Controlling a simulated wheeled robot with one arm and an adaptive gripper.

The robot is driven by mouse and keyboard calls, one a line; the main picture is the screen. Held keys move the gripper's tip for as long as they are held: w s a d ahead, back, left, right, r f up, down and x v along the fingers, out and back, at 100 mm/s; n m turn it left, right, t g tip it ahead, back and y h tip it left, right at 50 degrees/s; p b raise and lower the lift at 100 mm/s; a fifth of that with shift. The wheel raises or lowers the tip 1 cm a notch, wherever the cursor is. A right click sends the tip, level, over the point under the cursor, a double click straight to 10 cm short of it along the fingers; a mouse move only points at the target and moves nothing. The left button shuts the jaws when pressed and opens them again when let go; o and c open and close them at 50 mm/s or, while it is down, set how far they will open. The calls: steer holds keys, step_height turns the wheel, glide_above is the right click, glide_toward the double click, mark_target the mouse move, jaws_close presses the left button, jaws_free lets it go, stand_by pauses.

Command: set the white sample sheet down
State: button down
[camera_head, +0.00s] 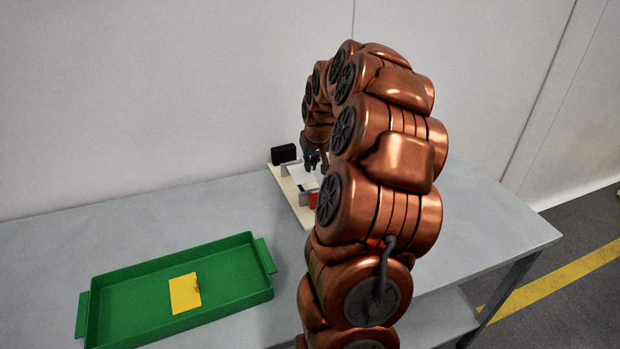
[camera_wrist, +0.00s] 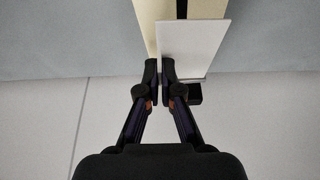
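The white sample sheet (camera_wrist: 192,45) is a flat white rectangle in the wrist view, with one edge between my fingertips. My gripper (camera_wrist: 160,75) is shut on that edge. In the head view my gripper (camera_head: 316,161) is partly hidden by my arm, and the sheet (camera_head: 301,175) shows just below it, over a cream board (camera_head: 287,193) on the table. The board also shows behind the sheet in the wrist view (camera_wrist: 145,22). I cannot tell whether the sheet touches the board.
A black box (camera_head: 284,154) stands at the board's far end, and a red part (camera_head: 313,200) shows near its front. A green tray (camera_head: 225,262) with a yellow sheet (camera_head: 185,293) lies at the left of the grey table (camera_head: 130,230). The table right of my arm is clear.

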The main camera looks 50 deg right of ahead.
mark_target(311, 187)
steer(key=shift+f, duration=2.5)
steer(key=shift+f, duration=0.15)
steer(key=c, duration=1.3)
jaws_free()
